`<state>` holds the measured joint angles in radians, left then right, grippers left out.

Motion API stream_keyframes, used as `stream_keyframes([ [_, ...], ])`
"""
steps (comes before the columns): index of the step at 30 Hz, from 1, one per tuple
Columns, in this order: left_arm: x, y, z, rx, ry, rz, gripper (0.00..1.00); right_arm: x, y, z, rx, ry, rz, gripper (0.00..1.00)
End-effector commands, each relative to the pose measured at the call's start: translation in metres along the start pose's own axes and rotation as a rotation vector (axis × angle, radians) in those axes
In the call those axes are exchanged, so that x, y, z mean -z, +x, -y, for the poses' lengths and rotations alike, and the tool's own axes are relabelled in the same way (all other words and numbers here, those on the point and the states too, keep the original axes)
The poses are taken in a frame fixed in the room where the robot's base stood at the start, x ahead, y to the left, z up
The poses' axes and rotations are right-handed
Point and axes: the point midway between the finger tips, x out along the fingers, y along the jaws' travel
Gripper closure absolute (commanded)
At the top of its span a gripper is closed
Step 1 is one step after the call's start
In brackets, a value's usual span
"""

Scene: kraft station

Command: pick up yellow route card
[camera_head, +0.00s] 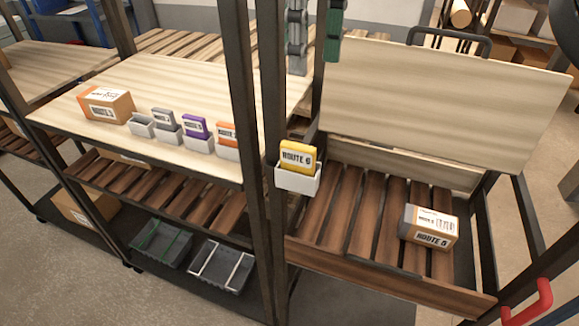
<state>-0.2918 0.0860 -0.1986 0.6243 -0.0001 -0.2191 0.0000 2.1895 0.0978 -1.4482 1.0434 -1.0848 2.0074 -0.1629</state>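The yellow route card (297,156), marked ROUTE 6, stands upright in a white holder (297,179) at the dark rack post in the middle. The holder hides its lower part. No gripper is near the card or touching it. A dark rounded shape is cut off at the upper right edge; I cannot tell whether it is part of my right gripper, and no fingertips show. My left gripper is not in view.
Grey, purple (195,127) and orange (227,132) cards stand in white holders on the left shelf, beside a box (106,105). Another box (430,227) lies on the slatted deck (340,205). Dark posts flank the card. A red handle (527,303) is at lower right.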

Motion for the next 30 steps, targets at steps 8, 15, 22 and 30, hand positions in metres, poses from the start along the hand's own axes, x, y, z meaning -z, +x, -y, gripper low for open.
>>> stream_keyframes([
  [8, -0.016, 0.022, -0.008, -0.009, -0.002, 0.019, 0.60, 0.001, 0.029, 0.001, 0.001, 0.001, -0.006, 0.66],
  [15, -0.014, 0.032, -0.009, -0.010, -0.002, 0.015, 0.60, 0.002, 0.079, 0.000, -0.005, -0.003, -0.007, 0.66],
  [22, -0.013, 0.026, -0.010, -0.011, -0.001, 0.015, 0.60, 0.002, 0.113, 0.001, 0.001, 0.001, -0.006, 0.66],
  [30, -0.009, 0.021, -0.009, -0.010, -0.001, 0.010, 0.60, 0.002, 0.134, 0.001, 0.000, 0.001, -0.006, 0.66],
])
